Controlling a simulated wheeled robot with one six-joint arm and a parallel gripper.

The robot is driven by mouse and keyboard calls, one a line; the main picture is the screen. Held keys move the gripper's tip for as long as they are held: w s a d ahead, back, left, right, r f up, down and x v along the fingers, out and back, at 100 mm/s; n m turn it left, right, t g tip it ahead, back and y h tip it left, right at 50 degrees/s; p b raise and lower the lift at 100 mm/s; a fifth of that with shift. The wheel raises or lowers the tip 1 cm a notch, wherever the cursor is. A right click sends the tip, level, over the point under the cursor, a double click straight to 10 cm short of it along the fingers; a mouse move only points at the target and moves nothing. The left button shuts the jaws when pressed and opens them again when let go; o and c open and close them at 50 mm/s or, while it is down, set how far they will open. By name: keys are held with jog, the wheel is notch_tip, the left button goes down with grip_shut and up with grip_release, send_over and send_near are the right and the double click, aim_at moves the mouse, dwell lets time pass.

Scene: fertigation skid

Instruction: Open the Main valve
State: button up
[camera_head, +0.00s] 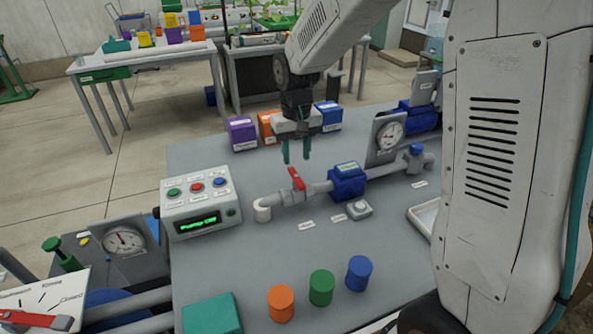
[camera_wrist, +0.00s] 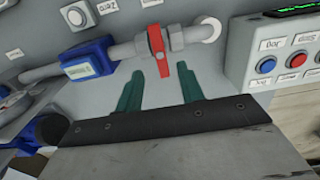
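A valve with a red lever handle (camera_head: 296,179) sits on the grey pipe of the grey bench. The lever also shows in the wrist view (camera_wrist: 158,55), where it lies across the pipe. I cannot read a label that names it Main. My gripper (camera_head: 296,155) has teal fingers, points down and is just above and behind the lever, apart from it. In the wrist view the fingers (camera_wrist: 162,88) are spread with nothing between them, and the lever lies beyond their tips.
A blue flow meter (camera_head: 347,183) sits on the pipe right of the valve, with a gauge (camera_head: 388,135) behind. A button box (camera_head: 201,205) stands left. Orange, green and blue cylinders (camera_head: 321,288) stand in front. Another red handle (camera_head: 35,320) is on a dial plate at lower left.

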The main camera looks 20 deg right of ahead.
aim_at(296, 176)
notch_tip(296, 176, down, 6)
jog(key=shift+f, duration=0.1)
grip_shut()
